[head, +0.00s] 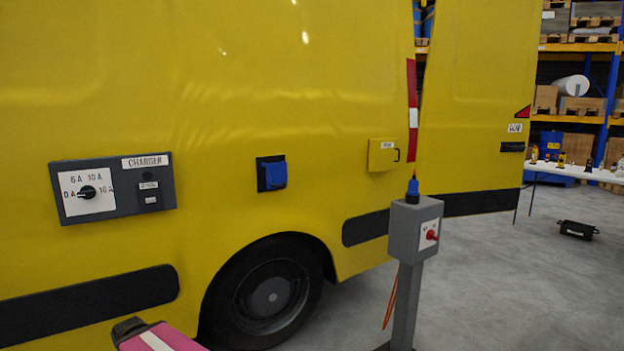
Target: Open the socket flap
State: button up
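The socket (262,174) is a small dark square plate on the yellow van's side, above and near the rear wheel. Its blue flap (273,174) lies over the plate and looks closed. What is under the flap is hidden. A pink part with a white stripe and a dark end, which looks like part of my arm, shows at the bottom left, well below the socket. My gripper's fingers cannot be made out in this view, and nothing touches the flap.
A grey charger panel (155,200) with a rotary knob is left of the socket. A yellow hatch (383,155) with a handle is to its right. A grey post (409,265) with a blue plug on top stands before the van. Floor at right is mostly clear.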

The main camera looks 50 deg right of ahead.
aim_at(276, 174)
jog(key=z, duration=1.55)
jog(key=i+j+z, duration=0.2)
jog(key=j, duration=0.1)
